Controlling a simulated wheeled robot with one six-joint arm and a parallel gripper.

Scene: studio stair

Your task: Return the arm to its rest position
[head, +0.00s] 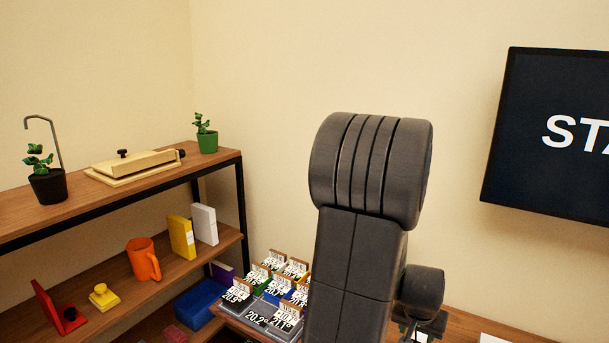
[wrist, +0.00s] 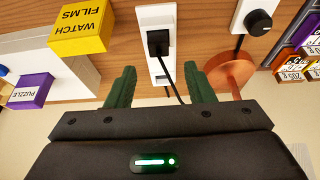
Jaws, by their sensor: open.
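My arm (head: 360,230) rises large and dark in the middle of the head view, hiding part of the wall and the table behind it. In the wrist view my gripper (wrist: 158,72) shows two green fingers, spread apart with nothing held between them. Behind the gap are a wooden surface, a black plug (wrist: 158,42) in a white socket strip (wrist: 159,15), and its black cable. I cannot tell how far the fingers are from them. The fingers are not clearly seen in the head view.
A wooden shelf unit (head: 225,160) stands left, holding plants, an orange mug (head: 143,259) and books. Number cards (head: 275,290) lie beside my arm. A dark screen (head: 550,135) hangs right. The wrist view shows a yellow box (wrist: 80,25), a purple box (wrist: 30,90) and a copper-coloured round thing (wrist: 230,72).

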